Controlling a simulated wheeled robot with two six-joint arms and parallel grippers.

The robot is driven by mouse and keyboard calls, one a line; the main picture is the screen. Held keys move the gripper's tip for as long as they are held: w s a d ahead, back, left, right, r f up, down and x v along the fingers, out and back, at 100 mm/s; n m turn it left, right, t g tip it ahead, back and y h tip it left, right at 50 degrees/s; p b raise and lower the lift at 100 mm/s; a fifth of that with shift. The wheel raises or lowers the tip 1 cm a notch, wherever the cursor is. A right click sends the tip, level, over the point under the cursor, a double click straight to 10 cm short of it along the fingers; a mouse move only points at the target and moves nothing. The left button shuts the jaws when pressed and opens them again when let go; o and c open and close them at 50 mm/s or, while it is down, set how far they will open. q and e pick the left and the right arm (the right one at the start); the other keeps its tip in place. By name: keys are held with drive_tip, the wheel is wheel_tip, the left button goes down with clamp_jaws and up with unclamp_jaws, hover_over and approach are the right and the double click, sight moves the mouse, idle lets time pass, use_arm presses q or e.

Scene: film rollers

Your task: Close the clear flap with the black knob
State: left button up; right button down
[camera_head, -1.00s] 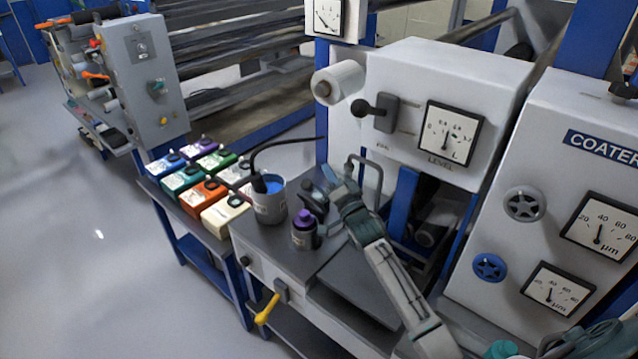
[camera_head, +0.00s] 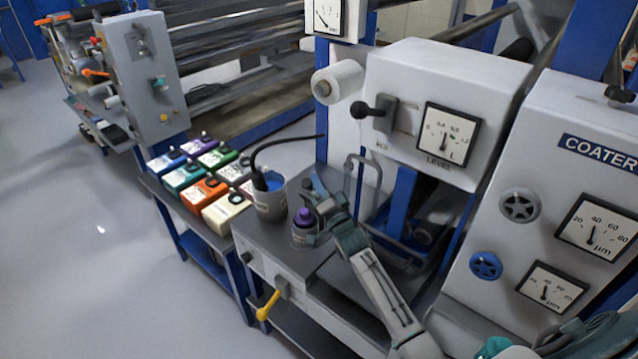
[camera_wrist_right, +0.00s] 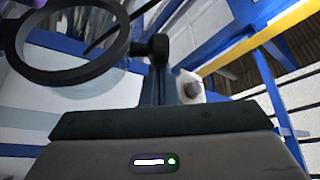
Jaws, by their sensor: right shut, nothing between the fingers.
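My right gripper (camera_head: 316,198) is over the bench, shut and empty, just behind and to the right of a purple-capped bottle (camera_head: 303,236). I cannot tell whether they touch. I cannot make out the clear flap for certain in either view. In the head view, a black-knobbed lever (camera_head: 368,109) sits on the grey LEVEL box, and a dark knob (camera_head: 619,94) sits on top of the COATER cabinet. In the right wrist view, the shut fingers (camera_wrist_right: 157,48) point away, with a black ring (camera_wrist_right: 66,45) at upper left. My left gripper is not in view.
A grey pot (camera_head: 268,198) with blue contents and a dark cable stands left of the bottle. Several coloured boxes (camera_head: 204,192) stand on the side table. A wire handle (camera_head: 363,170) rises behind the gripper. A yellow lever (camera_head: 268,306) sticks out in front. The floor at left is clear.

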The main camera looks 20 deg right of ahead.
drive_tip(key=shift+s+a+f+n, duration=0.1)
drive_tip(key=shift+s+a+n, duration=0.05)
drive_tip(key=shift+a+n, duration=0.15)
drive_tip(key=shift+s+a+f+n+t+y+b, duration=0.15)
drive_tip(key=shift+a+f+n+y+b, duration=0.1)
drive_tip(key=shift+a+n+y, duration=0.15)
drive_tip(key=shift+s+a+f+n+t+y+b, duration=0.15)
drive_tip(key=shift+a+n+y+b, duration=0.1)
drive_tip(key=shift+n, duration=0.25)
drive_tip(key=s+a+f+n+y+b, duration=0.2)
drive_tip(key=a+f+n+y+b, duration=0.1)
drive_tip(key=n, duration=0.5)
drive_tip(key=shift+s+a+f+n+y+b, duration=0.35)
drive_tip(key=shift+a+f+y, duration=0.5)
drive_tip(key=shift+a+f, duration=0.45)
drive_tip(key=shift+a+r, duration=0.15)
drive_tip(key=shift+r, duration=0.05)
